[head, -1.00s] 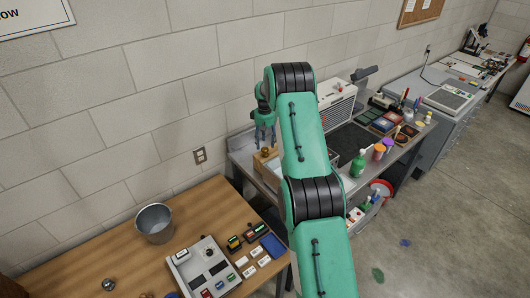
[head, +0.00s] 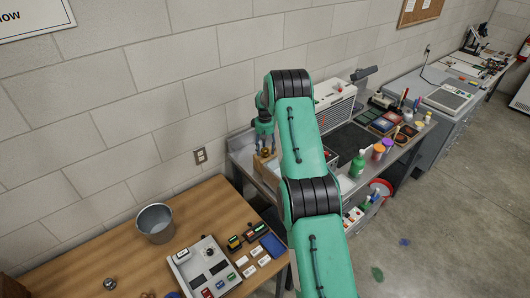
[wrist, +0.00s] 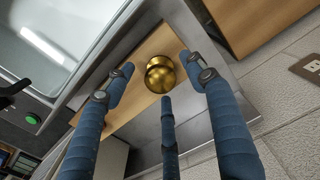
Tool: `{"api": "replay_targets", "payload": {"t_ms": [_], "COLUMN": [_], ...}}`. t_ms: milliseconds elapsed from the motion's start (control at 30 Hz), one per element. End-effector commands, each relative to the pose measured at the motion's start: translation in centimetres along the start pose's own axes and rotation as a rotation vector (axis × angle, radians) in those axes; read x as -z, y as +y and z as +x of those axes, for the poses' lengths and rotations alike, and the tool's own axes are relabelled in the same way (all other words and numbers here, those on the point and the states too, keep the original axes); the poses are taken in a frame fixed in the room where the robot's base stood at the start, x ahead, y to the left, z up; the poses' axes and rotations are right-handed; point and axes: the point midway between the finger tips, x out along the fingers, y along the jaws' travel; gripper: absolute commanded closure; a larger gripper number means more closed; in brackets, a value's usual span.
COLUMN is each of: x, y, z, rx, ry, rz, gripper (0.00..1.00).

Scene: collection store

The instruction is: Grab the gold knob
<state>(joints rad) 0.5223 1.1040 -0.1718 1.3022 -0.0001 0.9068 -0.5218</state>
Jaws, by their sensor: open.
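The gold knob (wrist: 160,76) is a round, shiny brass piece on a light wooden block or panel (wrist: 130,108), seen in the wrist view. In the head view the knob (head: 265,153) is small and lies just below my gripper. My gripper (wrist: 157,88) is open, with blue padded fingers spread to the left, right and below the knob in the wrist view. I see no clear contact between the fingers and the knob. In the head view my gripper (head: 265,146) is at the left end of the metal bench (head: 240,160).
A white-framed device (wrist: 60,40) stands beside the block in the wrist view. The block wall (head: 150,100) with an outlet (head: 200,156) is close behind. A green bottle (head: 357,164) stands on the bench to the right. A wooden table (head: 90,250) holds a bucket (head: 155,223).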

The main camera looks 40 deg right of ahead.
Motion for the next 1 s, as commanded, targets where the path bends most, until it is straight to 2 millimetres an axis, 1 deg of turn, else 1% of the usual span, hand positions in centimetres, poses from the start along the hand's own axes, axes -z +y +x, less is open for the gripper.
{"api": "replay_targets", "payload": {"t_ms": [100, 233, 800, 833, 867, 900, 967, 1000], "x": [0.0, -0.1, 0.0, 0.0, 0.0, 0.0, 0.0, 0.0], "y": [0.0, 0.0, 0.0, 0.0, 0.0, 0.0, 0.0, 0.0], "z": [1.1, 1.8, 1.9, 1.9, 1.9, 1.9, 1.9, 1.9], "rx": [0.001, 0.001, 0.000, 0.000, 0.000, 0.000, 0.000, 0.000], "ry": [-0.001, -0.001, 0.000, 0.000, 0.000, 0.000, 0.000, 0.000], "rz": [0.000, 0.000, 0.000, 0.000, 0.000, 0.000, 0.000, 0.000], "gripper": [0.45, 0.45, 0.45, 0.49, 0.55, 0.63, 0.75, 0.83]}}
